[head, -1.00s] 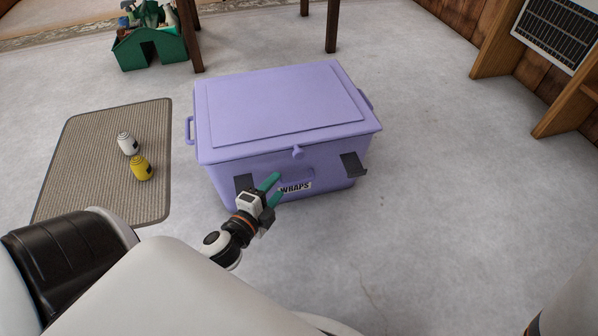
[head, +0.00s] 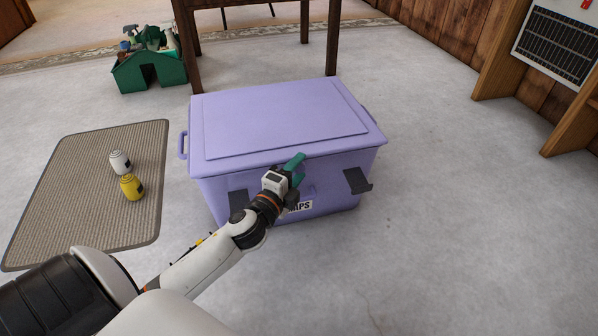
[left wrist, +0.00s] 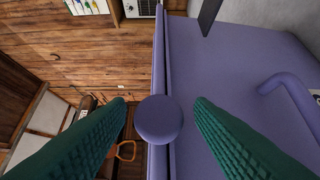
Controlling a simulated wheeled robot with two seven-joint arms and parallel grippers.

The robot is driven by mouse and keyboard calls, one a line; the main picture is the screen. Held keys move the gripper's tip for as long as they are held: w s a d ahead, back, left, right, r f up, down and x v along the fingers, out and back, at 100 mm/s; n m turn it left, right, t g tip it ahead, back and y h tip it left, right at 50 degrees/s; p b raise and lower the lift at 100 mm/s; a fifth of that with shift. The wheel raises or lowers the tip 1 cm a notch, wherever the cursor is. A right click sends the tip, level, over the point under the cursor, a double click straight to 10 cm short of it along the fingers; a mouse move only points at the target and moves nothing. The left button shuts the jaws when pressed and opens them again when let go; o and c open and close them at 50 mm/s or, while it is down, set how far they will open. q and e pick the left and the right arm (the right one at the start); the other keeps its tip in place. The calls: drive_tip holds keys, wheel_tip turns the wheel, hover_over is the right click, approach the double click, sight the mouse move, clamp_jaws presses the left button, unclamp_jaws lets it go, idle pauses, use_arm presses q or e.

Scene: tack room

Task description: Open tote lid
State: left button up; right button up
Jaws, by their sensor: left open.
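The purple tote (head: 330,195) stands on the floor with its lid (head: 280,112) closed flat on top. My left gripper (head: 296,170) is at the front of the tote, near the lid's front edge, and hides the knob in the head view. In the left wrist view the round purple knob (left wrist: 158,120) on the lid edge shows between my two green, ridged fingers. The fingers are open, one on each side of it, with gaps visible. My right gripper is in neither view.
Dark brackets (head: 357,181) stick out from the tote's front, and a purple handle (left wrist: 288,82) juts from it. A mat (head: 75,200) with a white bottle (head: 120,162) and a yellow bottle (head: 131,187) lies left. Floor on the right is clear.

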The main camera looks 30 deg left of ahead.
use_arm(q)
drive_tip(key=shift+w+a, duration=0.1)
drive_tip(key=shift+w, duration=0.55)
clamp_jaws()
